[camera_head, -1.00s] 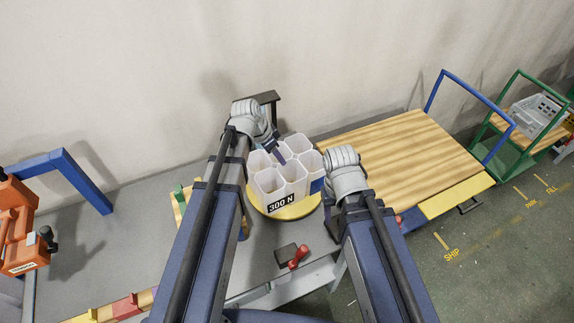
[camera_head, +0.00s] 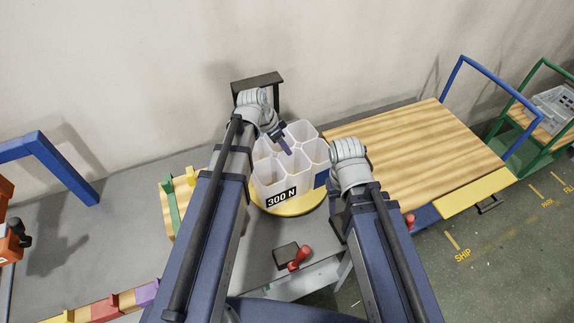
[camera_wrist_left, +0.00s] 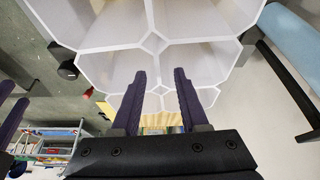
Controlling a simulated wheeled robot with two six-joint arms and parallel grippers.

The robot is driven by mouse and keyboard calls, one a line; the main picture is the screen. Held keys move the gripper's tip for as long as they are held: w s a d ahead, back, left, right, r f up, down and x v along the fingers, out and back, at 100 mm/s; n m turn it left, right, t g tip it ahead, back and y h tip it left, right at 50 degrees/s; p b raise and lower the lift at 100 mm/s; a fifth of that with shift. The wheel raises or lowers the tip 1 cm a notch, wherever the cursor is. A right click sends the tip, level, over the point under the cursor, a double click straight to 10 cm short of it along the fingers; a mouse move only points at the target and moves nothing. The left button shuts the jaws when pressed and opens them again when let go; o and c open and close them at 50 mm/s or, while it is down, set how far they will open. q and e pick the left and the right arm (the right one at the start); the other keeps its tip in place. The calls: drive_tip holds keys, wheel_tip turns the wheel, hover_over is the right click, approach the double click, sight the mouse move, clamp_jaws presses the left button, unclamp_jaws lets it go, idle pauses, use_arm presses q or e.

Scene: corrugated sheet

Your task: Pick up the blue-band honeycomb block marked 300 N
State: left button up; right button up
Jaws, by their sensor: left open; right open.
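The white honeycomb block (camera_head: 269,185) stands on a round yellow turntable (camera_head: 300,207). Its open cells face up, and a black label on its front reads 300 N. My left gripper (camera_head: 286,148) is over the block's cells from behind and left. In the left wrist view, the open fingers (camera_wrist_left: 158,98) are close to the white cell walls (camera_wrist_left: 150,45); I cannot tell whether they touch. My right arm ends just right of the block, and its fingers are hidden in the head view.
A wooden-topped cart (camera_head: 410,150) with a blue handle stands right of the bench. A green cart (camera_head: 530,115) stands beyond it. A dark block with a red knob (camera_head: 300,259) sits at the bench front. Coloured blocks (camera_head: 105,307) line the lower left.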

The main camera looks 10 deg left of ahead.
sight(290, 157)
use_arm(q)
drive_tip(key=shift+b+x, duration=1.2)
drive_tip(key=shift+x, duration=0.1)
drive_tip(key=shift+f, duration=0.1)
drive_tip(key=b+x, duration=0.4)
drive_tip(key=shift+s+a+f+b, duration=0.2)
drive_tip(key=shift+s+f+b, duration=0.1)
drive_tip(key=shift+f+b, duration=0.1)
drive_tip(key=shift+w+d+f, duration=0.15)
drive_tip(key=shift+f, duration=0.1)
drive_tip(key=shift+r, duration=0.1)
clamp_jaws()
